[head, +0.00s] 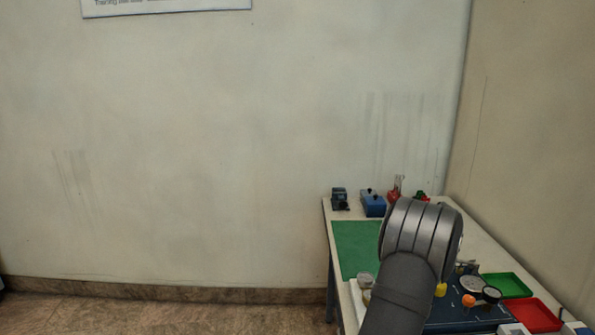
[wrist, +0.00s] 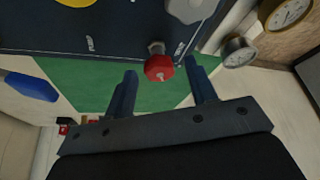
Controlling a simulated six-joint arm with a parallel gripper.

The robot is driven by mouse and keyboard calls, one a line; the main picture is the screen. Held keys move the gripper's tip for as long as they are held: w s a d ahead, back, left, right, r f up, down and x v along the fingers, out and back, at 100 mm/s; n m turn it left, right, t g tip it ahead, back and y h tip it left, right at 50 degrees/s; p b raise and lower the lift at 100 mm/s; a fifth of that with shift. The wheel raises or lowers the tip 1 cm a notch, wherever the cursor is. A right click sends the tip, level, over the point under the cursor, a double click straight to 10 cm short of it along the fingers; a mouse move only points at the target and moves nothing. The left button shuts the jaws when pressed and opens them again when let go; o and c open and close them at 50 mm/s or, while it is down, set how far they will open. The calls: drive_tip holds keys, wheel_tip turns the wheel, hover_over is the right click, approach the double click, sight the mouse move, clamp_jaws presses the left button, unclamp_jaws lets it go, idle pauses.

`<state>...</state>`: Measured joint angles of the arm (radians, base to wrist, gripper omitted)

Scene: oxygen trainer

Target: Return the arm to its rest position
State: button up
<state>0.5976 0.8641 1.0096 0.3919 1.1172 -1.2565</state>
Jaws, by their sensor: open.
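My gripper (wrist: 162,92) shows in the wrist view with its two dark blue fingers spread apart. It is open, and nothing is clasped between the fingers. A red knob (wrist: 159,67) on the edge of the dark blue trainer panel (wrist: 120,40) shows between and just beyond the fingertips. I cannot tell whether a finger touches it. In the head view my dark arm (head: 405,265) reaches over the table at the right, and its rounded joint hides part of the trainer panel (head: 455,312). My gripper is hidden in the head view.
A green mat (head: 352,245) covers part of the table. A green tray (head: 507,285) and a red tray (head: 533,314) lie on the right. A blue box (head: 373,204) stands at the back. Gauges (wrist: 287,15) show in the wrist view. Left of the table is open floor.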

drive_tip(key=m+h, duration=0.1)
drive_tip(key=m, duration=0.1)
drive_tip(key=m+h, duration=0.1)
drive_tip(key=m, duration=0.2)
drive_tip(key=shift+a+m+t, duration=0.2)
drive_tip(key=shift+m+t, duration=0.1)
drive_tip(key=shift+a+m+h, duration=0.1)
drive_tip(key=shift+m+h, duration=0.9)
drive_tip(key=shift+m, duration=1.6)
